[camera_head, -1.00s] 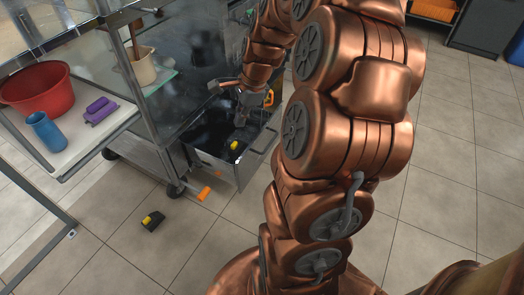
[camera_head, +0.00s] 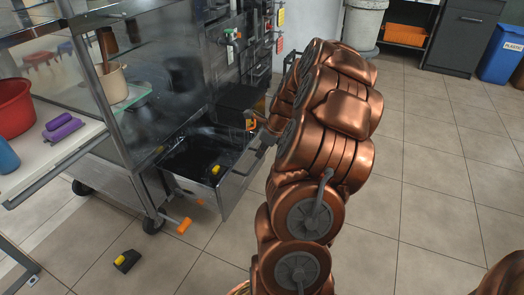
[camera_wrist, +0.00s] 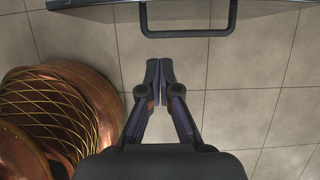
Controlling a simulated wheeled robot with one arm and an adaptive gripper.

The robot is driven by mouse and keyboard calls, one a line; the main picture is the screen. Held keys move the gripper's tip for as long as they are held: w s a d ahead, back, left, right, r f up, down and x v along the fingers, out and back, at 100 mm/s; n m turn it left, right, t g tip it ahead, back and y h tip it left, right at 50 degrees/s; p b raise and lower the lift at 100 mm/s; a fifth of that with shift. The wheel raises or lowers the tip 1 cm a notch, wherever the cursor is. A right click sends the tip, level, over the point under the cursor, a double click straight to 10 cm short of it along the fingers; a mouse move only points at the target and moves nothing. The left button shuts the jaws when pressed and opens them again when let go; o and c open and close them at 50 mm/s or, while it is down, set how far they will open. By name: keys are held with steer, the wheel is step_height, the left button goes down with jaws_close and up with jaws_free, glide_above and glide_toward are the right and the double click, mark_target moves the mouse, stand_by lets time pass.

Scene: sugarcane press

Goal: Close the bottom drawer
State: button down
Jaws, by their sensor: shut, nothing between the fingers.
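The bottom drawer (camera_head: 229,190) is pulled out from the grey metal cabinet, with its dark inside open to view. A small yellow-and-black object (camera_head: 215,170) lies in it. In the wrist view the drawer's front edge and black bar handle (camera_wrist: 188,33) are at the top. My gripper (camera_wrist: 160,66) is shut and empty, over the floor just outside the handle. A gap of tiled floor shows between fingertips and handle in the picture. In the head view my copper arm hides most of the gripper, by the drawer's right side.
A glass-sided cart with a red tub (camera_head: 14,107) and purple object (camera_head: 62,127) stands left of the drawer. A yellow-and-black object (camera_head: 126,261) and an orange-handled piece (camera_head: 184,225) are low near the drawer. Tiled floor on the right is clear.

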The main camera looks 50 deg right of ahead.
mark_target(241, 166)
steer(key=w+f+b, duration=0.1)
steer(key=w+f, duration=0.1)
steer(key=w+a+f+b, duration=0.1)
steer(key=w+f+b, duration=0.1)
steer(key=f, duration=0.1)
steer(key=shift+w+a+f, duration=0.15)
steer(key=shift+w, duration=0.15)
steer(key=shift+w+a+b, duration=0.25)
steer(key=shift+w+b, duration=0.05)
steer(key=shift+w, duration=0.35)
steer(key=shift+w+r, duration=0.1)
steer(key=shift+r, duration=0.1)
